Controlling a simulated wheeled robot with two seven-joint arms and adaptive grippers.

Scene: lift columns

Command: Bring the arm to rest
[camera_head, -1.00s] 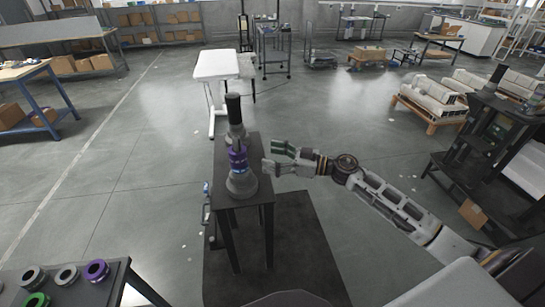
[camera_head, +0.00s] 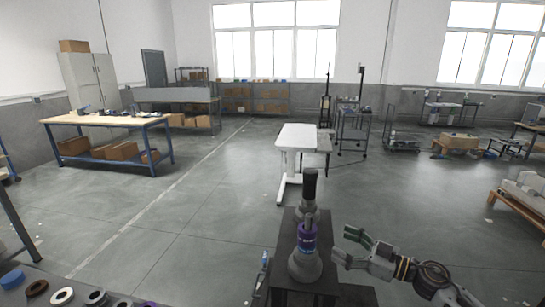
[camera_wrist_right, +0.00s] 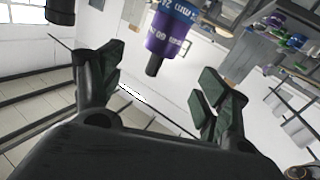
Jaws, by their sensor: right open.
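My right gripper (camera_head: 346,247) is at the lower right in the head view, open and empty, just right of the column assembly. The column assembly stands upright on a small dark table (camera_head: 285,235). It has a grey cone-shaped base (camera_head: 305,264), a purple ring (camera_head: 308,238) and a black top (camera_head: 310,185). In the right wrist view the open fingers (camera_wrist_right: 160,75) frame a purple and blue part (camera_wrist_right: 170,30) seen beyond them, with nothing gripped. My left gripper is not in view.
Several rings lie on a dark surface (camera_head: 20,278) at the lower left. A white table (camera_head: 297,136) stands behind the column. A workbench (camera_head: 100,120) with boxes below is at the left. Open grey floor (camera_head: 215,215) lies between them.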

